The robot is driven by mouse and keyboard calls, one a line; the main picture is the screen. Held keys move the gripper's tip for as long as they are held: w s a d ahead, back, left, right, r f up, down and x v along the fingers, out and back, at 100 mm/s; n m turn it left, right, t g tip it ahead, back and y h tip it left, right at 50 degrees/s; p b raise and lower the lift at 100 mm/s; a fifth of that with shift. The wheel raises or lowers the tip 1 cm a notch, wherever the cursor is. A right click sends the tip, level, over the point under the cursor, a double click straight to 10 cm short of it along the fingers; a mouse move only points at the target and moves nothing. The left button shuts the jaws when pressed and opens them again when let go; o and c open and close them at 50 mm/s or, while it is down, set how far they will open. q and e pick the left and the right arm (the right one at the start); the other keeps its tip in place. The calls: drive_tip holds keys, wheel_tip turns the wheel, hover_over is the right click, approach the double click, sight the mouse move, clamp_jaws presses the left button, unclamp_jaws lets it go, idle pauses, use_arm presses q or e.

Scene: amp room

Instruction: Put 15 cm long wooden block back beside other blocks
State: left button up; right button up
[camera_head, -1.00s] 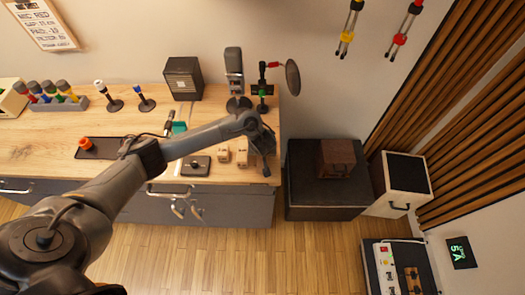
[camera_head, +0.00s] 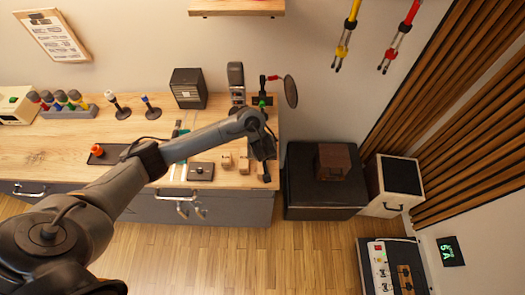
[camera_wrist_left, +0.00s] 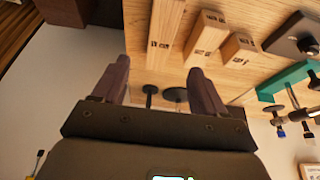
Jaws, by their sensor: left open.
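Three pale wooden blocks lie side by side near the front right of the wooden table: a left one (camera_head: 226,161), a middle one (camera_head: 243,166) and one at the right end (camera_head: 261,171), partly hidden by my gripper. In the left wrist view they are the nearest block (camera_wrist_left: 163,22), the middle block (camera_wrist_left: 207,33) and the far block (camera_wrist_left: 238,49), with dark markings on their ends. My left gripper (camera_head: 263,150) is above the right-end block. In its wrist view the gripper (camera_wrist_left: 158,68) has its fingers apart with no block between them. My right gripper is out of view.
A black plate with a knob (camera_head: 201,171) lies left of the blocks. Microphone stands (camera_head: 237,88) and a pop filter (camera_head: 290,91) stand behind. A black case (camera_head: 305,190) bearing a brown box (camera_head: 332,161) is right of the table edge.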

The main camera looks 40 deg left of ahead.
use_arm(q)
drive_tip(key=s+d+r+m+t+h, duration=0.1)
drive_tip(key=s+d+m+h, duration=0.2)
drive_tip(key=d, duration=0.5)
drive_tip(key=s+d+m+t, duration=0.1)
drive_tip(key=s+d+m, duration=0.35)
drive_tip(key=d, duration=0.35)
drive_tip(key=s+a+r+m+g, duration=0.1)
drive_tip(key=s+a+r, duration=0.1)
drive_tip(key=s, duration=0.6)
drive_tip(key=s+a+r+m+g, duration=0.1)
drive_tip(key=s+a+r, duration=0.2)
drive_tip(key=s, duration=0.4)
drive_tip(key=shift+s+a+r+p, duration=0.2)
drive_tip(key=shift+s+a+p, duration=0.2)
drive_tip(key=shift+a, duration=0.5)
drive_tip(key=shift+m, duration=0.25)
wheel_tip(320, 180, up, 9)
drive_tip(key=p, duration=0.8)
drive_tip(key=shift+f, duration=0.15)
